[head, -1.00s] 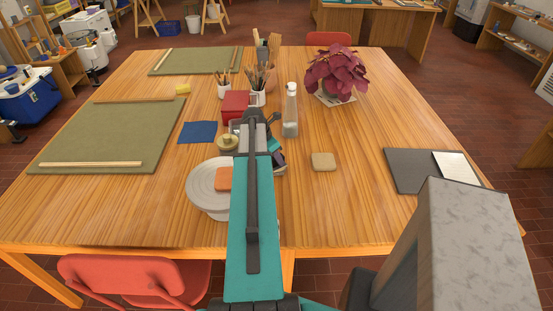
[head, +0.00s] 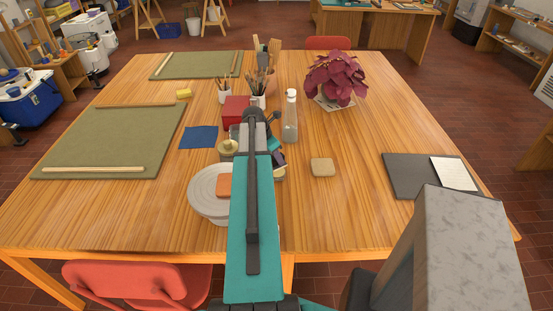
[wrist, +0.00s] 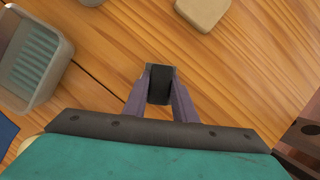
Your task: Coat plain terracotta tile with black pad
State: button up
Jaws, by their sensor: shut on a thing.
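My gripper (wrist: 160,78) is shut on a small black pad (wrist: 160,90), seen between its two purple-grey fingers in the wrist view. In the head view my teal arm hides most of the gripper. An orange terracotta tile (head: 224,186) lies on a pale grey round wheel (head: 205,192), left of my arm; the arm covers its right side. The tile is not in the wrist view. The pad is over the wooden table, and I cannot tell its height.
A beige rounded block (head: 322,167) lies right of my gripper. A ribbed grey tray (wrist: 35,55) is close on the left in the wrist view. A clear bottle (head: 290,118), red box (head: 236,109) and plant (head: 335,78) stand behind. The right middle of the table is clear.

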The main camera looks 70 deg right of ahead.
jog(key=shift+r+p, duration=1.15)
jog(key=shift+r, duration=0.55)
jog(key=shift+s, duration=0.1)
